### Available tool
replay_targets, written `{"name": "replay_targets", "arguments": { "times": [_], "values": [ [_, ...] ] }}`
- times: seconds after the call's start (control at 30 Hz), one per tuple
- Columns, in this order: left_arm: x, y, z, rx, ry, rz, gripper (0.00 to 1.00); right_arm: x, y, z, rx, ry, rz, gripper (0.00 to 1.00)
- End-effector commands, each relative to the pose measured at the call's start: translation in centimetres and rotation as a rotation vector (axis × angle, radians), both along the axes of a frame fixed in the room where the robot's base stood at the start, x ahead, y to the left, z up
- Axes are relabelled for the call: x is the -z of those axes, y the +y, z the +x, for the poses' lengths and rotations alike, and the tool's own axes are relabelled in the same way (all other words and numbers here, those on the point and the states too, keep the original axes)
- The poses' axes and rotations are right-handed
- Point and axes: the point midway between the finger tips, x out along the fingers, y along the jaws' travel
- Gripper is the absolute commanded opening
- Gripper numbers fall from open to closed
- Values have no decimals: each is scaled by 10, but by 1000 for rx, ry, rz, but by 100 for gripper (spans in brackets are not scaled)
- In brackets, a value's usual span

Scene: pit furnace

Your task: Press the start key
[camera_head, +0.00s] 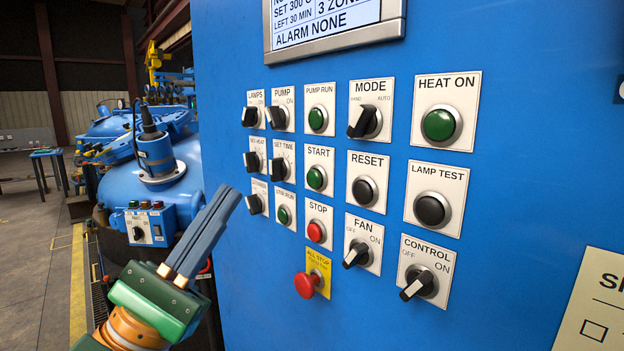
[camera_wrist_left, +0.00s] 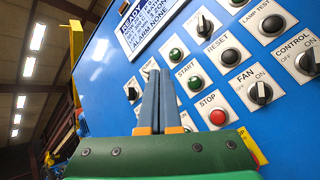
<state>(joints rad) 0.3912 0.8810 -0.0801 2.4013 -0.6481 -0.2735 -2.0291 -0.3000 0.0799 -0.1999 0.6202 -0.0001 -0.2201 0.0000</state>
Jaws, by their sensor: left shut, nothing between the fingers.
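The start key is a green round button (camera_head: 316,178) on a white plate marked START, in the middle of the blue panel. It also shows in the left wrist view (camera_wrist_left: 195,83), just right of the fingertips. My left gripper (camera_head: 230,192) is shut and empty, its blue-grey fingers pointing up toward the panel. In the head view its tips are left of the start key, apart from it. In the left wrist view the fingers (camera_wrist_left: 158,78) cover part of the panel's left columns. My right gripper is not in view.
The red STOP button (camera_head: 316,232) is just below the start key, and the red all-stop knob (camera_head: 305,285) sticks out lower down. PUMP RUN (camera_head: 318,119) is above, RESET (camera_head: 365,191) to the right. Blue machinery (camera_head: 150,185) stands behind at left.

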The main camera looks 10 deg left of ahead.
Motion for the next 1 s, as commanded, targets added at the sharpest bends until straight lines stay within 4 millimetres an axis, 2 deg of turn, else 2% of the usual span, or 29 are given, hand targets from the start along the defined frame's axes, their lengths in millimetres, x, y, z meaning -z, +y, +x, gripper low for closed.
{"name": "replay_targets", "arguments": {
  "times": [0.23, 0.47, 0.7, 1.0],
  "values": [
    [-2, -4, 8, 1, 2, -6, 0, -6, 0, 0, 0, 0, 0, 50],
    [-2, -26, 34, 4, 3, -7, 0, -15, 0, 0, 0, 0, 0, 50],
    [1, -44, 60, 0, 3, -7, 0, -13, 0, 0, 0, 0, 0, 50],
    [0, -54, 70, 1, 3, -2, 0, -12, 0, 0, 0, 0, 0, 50]
  ]
}}
